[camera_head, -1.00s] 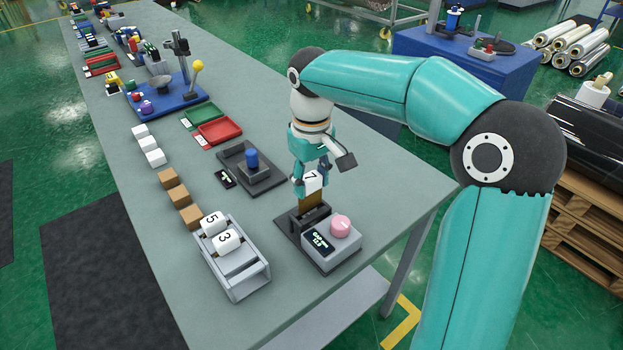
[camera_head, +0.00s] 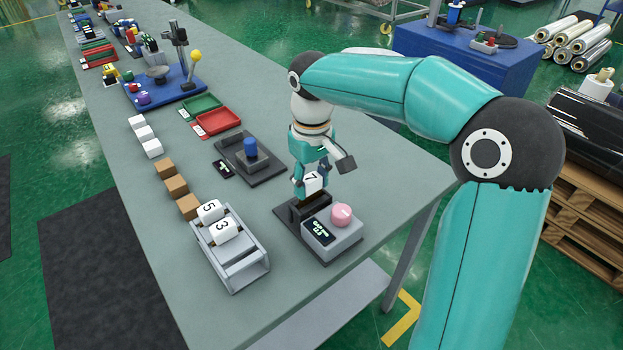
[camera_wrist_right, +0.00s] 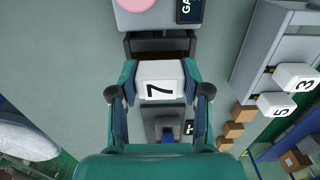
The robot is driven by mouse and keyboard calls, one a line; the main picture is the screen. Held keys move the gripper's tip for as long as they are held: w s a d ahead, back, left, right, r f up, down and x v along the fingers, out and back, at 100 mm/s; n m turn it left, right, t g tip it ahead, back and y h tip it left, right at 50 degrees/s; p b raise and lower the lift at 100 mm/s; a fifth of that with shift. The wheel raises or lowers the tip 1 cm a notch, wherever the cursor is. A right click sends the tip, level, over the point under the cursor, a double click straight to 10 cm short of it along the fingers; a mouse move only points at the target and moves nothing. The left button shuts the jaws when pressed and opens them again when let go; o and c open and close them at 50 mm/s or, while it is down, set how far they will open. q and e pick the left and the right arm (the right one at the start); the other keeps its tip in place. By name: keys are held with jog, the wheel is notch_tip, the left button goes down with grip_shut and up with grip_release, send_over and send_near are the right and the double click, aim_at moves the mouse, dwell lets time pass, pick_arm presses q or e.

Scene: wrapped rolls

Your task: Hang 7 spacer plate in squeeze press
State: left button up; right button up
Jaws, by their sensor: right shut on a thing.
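The white head of the spacer plate marked 7 (camera_head: 314,182) is held between the fingers of my right gripper (camera_head: 311,184), which is shut on it. In the wrist view, the fingers of my right gripper (camera_wrist_right: 160,92) flank the white head of plate 7 (camera_wrist_right: 160,82). The head sits just over the dark slotted block of what looks like the squeeze press (camera_head: 345,236), a grey unit with a pink knob and a small display. The brown lower part of the plate is hidden, seemingly down in the slot. My left gripper is not in view.
A grey rack (camera_head: 247,275) holds plates 5 (camera_head: 209,210) and 3 (camera_head: 224,231), left of the press. A device with a blue knob (camera_head: 250,146) stands behind. Brown blocks (camera_head: 176,186), white blocks (camera_head: 145,133), and a red tray (camera_head: 218,121) lie farther back. The table's right edge is near.

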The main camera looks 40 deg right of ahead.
jog(key=shift+f+b, duration=0.9)
jog(key=shift+f, duration=0.5)
jog(key=o, duration=1.4)
notch_tip(320, 180, up, 11)
jog(key=shift+w+r, duration=0.1)
jog(key=shift+r, duration=0.4)
